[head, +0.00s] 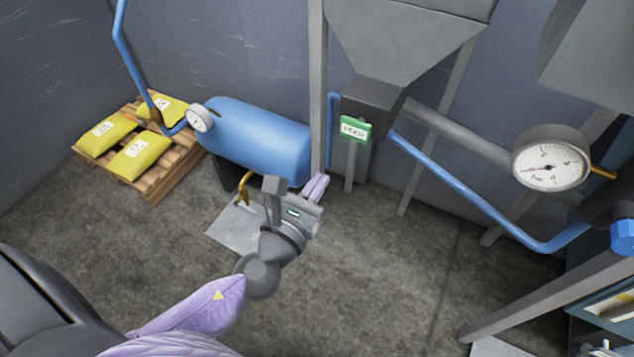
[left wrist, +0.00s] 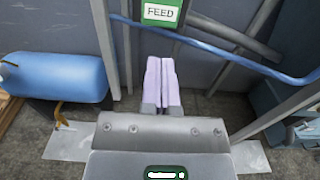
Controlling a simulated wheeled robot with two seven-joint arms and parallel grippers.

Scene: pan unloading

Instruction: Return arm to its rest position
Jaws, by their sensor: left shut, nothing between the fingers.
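My left gripper (head: 316,188) is in the middle of the head view, at the end of my arm with its lilac sleeve. Its lilac fingers point away from me, toward the hopper's leg. In the left wrist view the two fingers of the left gripper (left wrist: 161,80) lie side by side, shut with nothing between them. The gripper is in the air in front of the blue tank and below the green FEED sign (left wrist: 163,12). My right gripper is in neither view.
A blue tank (head: 258,138) with a gauge stands behind the left gripper. A pallet (head: 160,182) with yellow sacks is at the left. A grey hopper (head: 400,40) on legs, a blue pipe (head: 460,190) and a large gauge (head: 550,160) are at the right. The floor (head: 400,270) at lower middle is clear.

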